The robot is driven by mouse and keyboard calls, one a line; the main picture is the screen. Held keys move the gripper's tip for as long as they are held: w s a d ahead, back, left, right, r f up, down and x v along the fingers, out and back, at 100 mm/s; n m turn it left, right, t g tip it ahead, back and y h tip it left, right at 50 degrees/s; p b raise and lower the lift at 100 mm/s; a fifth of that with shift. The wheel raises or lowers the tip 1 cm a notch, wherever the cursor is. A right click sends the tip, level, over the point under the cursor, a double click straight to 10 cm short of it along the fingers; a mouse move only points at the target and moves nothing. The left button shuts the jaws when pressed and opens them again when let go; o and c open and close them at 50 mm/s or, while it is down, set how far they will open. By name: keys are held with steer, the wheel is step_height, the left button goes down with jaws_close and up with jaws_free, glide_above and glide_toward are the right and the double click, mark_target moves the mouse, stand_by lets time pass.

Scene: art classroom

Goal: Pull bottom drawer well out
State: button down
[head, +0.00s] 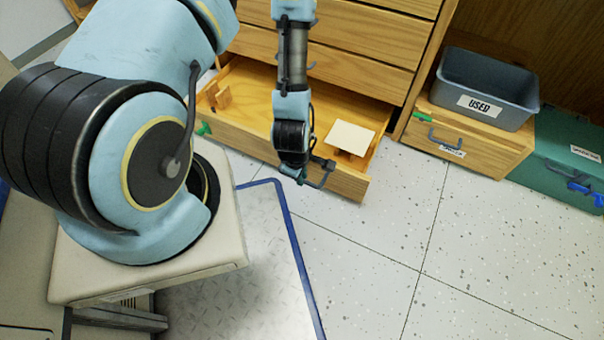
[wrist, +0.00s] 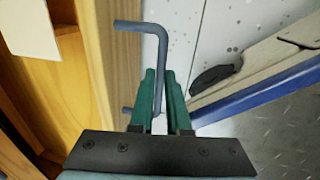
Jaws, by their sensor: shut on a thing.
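The bottom drawer (head: 345,180) of the wooden cabinet stands out from the cabinet front, with its inside showing from above. Its dark grey bar handle (head: 322,176) is on the front face and shows large in the wrist view (wrist: 158,45). My gripper (wrist: 159,100) has its green fingers shut on the handle bar, one finger on each side of it. In the head view my wrist hides part of the handle and the fingertips. A cream flat piece (head: 351,138) shows inside the drawer at the right, and a small wooden piece (head: 222,97) at the left.
Closed drawers (head: 350,58) sit above. To the right are a grey bin labelled USED (head: 488,85) on a wooden box (head: 460,138) and a green case (head: 560,150). My blue-edged base (head: 285,225) is close in front of the drawer. Speckled floor at right is clear.

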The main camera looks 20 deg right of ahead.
steer(key=c, duration=0.9)
jaws_free()
steer(key=r+p, duration=0.1)
steer(key=r, duration=0.2)
steer(key=s+a+r+p, duration=0.1)
steer(key=r, duration=0.3)
steer(key=r+p, duration=0.2)
steer(key=r, duration=0.1)
steer(key=shift+s+a+r, duration=0.15)
steer(key=shift+s+r, duration=0.1)
steer(key=shift+r, duration=0.05)
